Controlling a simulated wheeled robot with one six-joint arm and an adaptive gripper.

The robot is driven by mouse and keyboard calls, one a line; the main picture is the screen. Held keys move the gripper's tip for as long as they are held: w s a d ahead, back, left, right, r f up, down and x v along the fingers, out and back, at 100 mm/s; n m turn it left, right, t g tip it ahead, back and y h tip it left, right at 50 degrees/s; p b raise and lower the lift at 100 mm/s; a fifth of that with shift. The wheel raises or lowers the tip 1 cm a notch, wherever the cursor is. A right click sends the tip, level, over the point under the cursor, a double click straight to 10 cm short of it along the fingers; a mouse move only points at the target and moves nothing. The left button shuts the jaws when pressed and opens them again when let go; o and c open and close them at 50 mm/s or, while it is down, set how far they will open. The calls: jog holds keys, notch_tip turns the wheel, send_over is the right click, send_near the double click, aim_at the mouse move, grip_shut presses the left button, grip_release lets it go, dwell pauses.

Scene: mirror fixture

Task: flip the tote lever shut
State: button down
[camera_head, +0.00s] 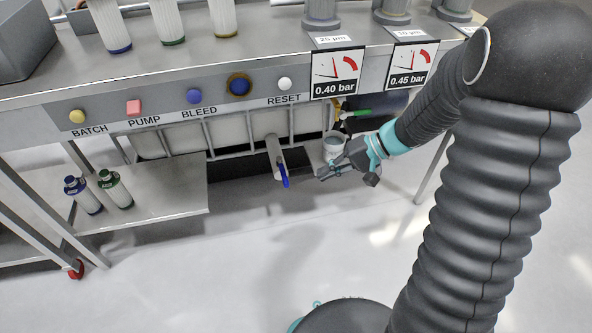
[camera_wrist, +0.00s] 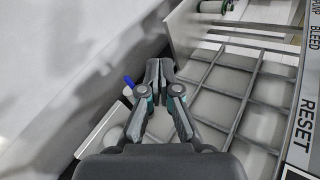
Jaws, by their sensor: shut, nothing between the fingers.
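The tote lever is a blue handle (camera_head: 283,175) at the front end of a grey outlet pipe (camera_head: 273,152). In the head view it slants downward from the pipe's end. The pipe comes out of a caged white tote (camera_head: 228,135) under the bench. My gripper (camera_head: 321,174) is to the right of the lever, apart from it. In the wrist view my gripper (camera_wrist: 159,68) has its fingers together and empty.
A metal cup (camera_head: 334,147) and a green-handled valve (camera_head: 355,113) are close behind my gripper. A low shelf (camera_head: 150,190) with two bottles (camera_head: 115,188) stands at the left. The bench front with buttons (camera_head: 239,86) overhangs the tote. The floor in front is clear.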

jog(key=w+d+f+m+t+y, duration=0.1)
jog(key=w+d+f+t+y, duration=0.1)
jog(key=w+f+t, duration=0.2)
jog(key=w+d+f+m+t+y+b, duration=0.1)
jog(key=w+f+t, duration=0.3)
jog(key=w+f, duration=0.6)
notch_tip(320, 180, down, 8)
jog(key=shift+w+d+m+t+y, duration=0.2)
jog(key=shift+d+m+t+y, duration=0.25)
jog(key=shift+m, duration=0.35)
send_near(283, 172)
jog(key=w+a+f, duration=0.2)
jog(key=w+a, duration=0.1)
jog(key=shift+a+r+p, duration=0.1)
jog(key=shift+a+p, duration=0.2)
jog(key=shift+a, duration=0.25)
jog(key=shift+a, duration=0.1)
